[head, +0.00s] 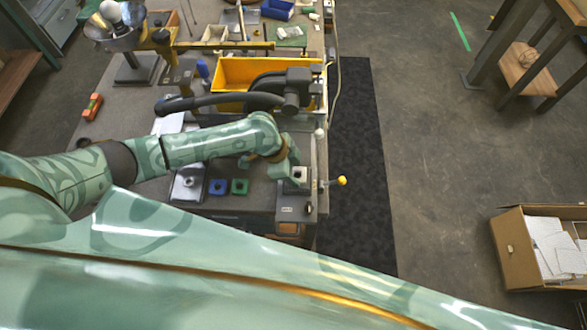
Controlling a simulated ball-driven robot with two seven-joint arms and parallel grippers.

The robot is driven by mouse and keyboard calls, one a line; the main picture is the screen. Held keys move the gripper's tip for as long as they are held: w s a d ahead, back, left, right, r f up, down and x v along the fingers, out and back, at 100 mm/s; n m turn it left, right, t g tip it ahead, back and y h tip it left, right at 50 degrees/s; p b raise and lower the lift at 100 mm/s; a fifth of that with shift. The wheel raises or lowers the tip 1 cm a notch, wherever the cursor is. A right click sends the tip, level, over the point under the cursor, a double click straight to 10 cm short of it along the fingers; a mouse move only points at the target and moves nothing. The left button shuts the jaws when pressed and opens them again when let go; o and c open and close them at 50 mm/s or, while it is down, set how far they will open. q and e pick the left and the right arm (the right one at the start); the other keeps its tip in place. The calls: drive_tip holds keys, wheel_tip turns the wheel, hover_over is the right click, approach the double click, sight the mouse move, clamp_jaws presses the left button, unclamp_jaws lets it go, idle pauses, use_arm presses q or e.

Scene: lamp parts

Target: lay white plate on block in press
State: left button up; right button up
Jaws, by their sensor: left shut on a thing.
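My left gripper (293,168) reaches in from the left over the press at the right end of the bench. It is shut on the white plate (300,174), a small pale square with a dark centre, which shows at the fingertips. The press (293,208) is a grey unit with a lever ending in a yellow knob (342,181). The block in it is hidden under the plate and gripper. I cannot tell whether the plate touches the block. A blue plate (218,187) and a green plate (239,187) lie left of the press. My right gripper is out of view.
A pale metal square piece (187,186) lies left of the blue plate. A yellow bin (232,72) and a dark hose (215,101) stand behind my arm. A lamp (112,25) stands far left. A dark mat (360,150) covers floor right of the bench.

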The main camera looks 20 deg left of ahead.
use_arm(q)
drive_tip(key=o, duration=1.1)
drive_tip(key=shift+c, duration=0.2)
drive_tip(key=p+v, duration=0.3)
drive_tip(key=v, duration=1.3)
drive_tip(key=shift+s+a, duration=0.1)
drive_tip(key=shift+a, duration=0.05)
